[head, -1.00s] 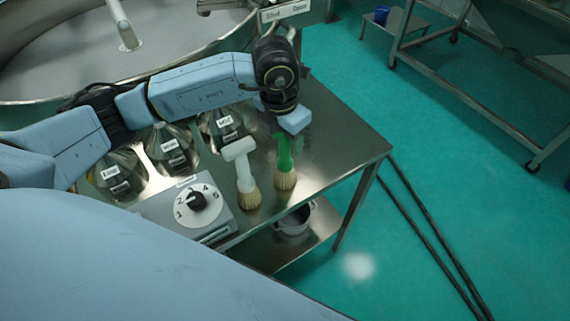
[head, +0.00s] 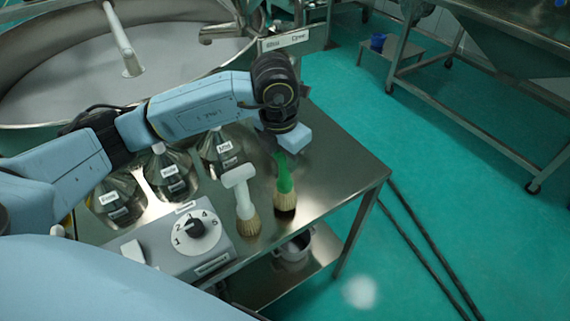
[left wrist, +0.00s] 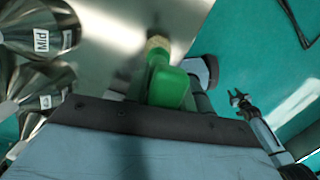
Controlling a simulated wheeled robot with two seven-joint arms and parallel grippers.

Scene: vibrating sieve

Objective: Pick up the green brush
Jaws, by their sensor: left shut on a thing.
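The green brush (head: 284,183) hangs upright, bristles down, over the front right part of the steel table (head: 335,165). My left gripper (head: 281,155) is shut on the top of its handle. A dark shadow lies under the bristles, which look slightly clear of the table. In the left wrist view the green handle (left wrist: 167,88) sits between the fingers of my left gripper (left wrist: 168,75), with the pale bristles beyond. A small gripper on a light blue arm, apparently my right gripper (left wrist: 240,98), shows at the right of that view; its jaws are too small to read.
A white brush (head: 243,200) stands just left of the green one. Several labelled flasks (head: 168,172) stand behind it. A control box with a numbered dial (head: 195,228) is at the front left. A metal pot (head: 296,246) is on the lower shelf. The table's right side is clear.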

